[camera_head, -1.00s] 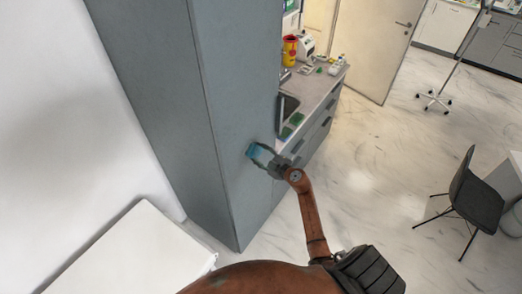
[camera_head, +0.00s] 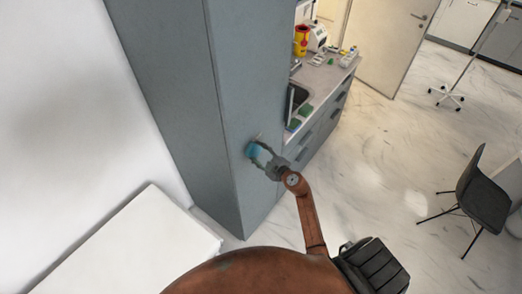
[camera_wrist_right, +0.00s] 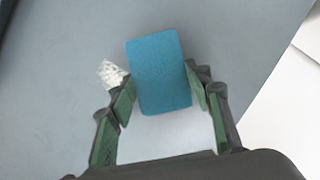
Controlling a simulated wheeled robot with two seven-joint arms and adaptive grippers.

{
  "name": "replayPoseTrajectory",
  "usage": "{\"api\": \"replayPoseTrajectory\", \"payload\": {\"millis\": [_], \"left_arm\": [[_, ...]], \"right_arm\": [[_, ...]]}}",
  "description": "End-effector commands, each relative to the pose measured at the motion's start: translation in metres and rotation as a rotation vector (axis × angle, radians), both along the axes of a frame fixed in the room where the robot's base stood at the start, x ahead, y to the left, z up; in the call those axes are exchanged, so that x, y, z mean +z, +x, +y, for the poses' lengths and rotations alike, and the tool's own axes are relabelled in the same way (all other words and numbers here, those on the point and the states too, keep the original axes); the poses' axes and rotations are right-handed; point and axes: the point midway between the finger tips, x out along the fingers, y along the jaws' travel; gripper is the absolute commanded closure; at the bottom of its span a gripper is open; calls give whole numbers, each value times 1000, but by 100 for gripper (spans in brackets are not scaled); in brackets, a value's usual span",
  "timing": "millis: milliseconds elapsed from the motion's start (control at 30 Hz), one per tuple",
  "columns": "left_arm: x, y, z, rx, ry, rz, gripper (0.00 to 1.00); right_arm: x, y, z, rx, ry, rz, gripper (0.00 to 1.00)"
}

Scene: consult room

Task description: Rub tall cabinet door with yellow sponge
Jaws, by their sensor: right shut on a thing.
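The tall cabinet (camera_head: 240,90) is grey-blue and fills the upper middle of the head view. Its door face also fills most of the right wrist view (camera_wrist_right: 240,40). My right gripper (camera_head: 260,156) is at the lower part of this face, shut on a blue sponge (camera_head: 255,150). No yellow sponge shows. In the right wrist view the blue sponge (camera_wrist_right: 159,72) sits between the two fingers, its far side toward the door; actual contact is hard to tell. A whitish speckled patch (camera_wrist_right: 111,74) shows beside the left finger. My left gripper is not in view.
A counter with drawers (camera_head: 325,85) adjoins the cabinet on the right, holding a yellow and red container (camera_head: 301,42). A white surface (camera_head: 150,245) is at lower left. A dark chair (camera_head: 480,195) stands at right, with open floor between.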

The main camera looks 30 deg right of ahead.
Motion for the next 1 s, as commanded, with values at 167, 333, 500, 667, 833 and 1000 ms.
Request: {"api": "replayPoseTrajectory", "payload": {"millis": [167, 333, 500, 667, 833, 1000], "left_arm": [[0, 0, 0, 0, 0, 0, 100], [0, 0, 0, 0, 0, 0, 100], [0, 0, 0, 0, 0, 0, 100], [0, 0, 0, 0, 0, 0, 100], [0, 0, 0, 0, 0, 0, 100], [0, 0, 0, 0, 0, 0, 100]], "right_arm": [[9, 0, 3, 3, -1, -3, 74], [24, 0, 2, 2, -1, -6, 74], [29, -1, 2, 2, 0, -3, 74], [29, 1, -2, 1, -1, -2, 74], [29, 6, -14, 0, -1, -2, 74], [29, 12, -28, 0, -1, -2, 74]]}}
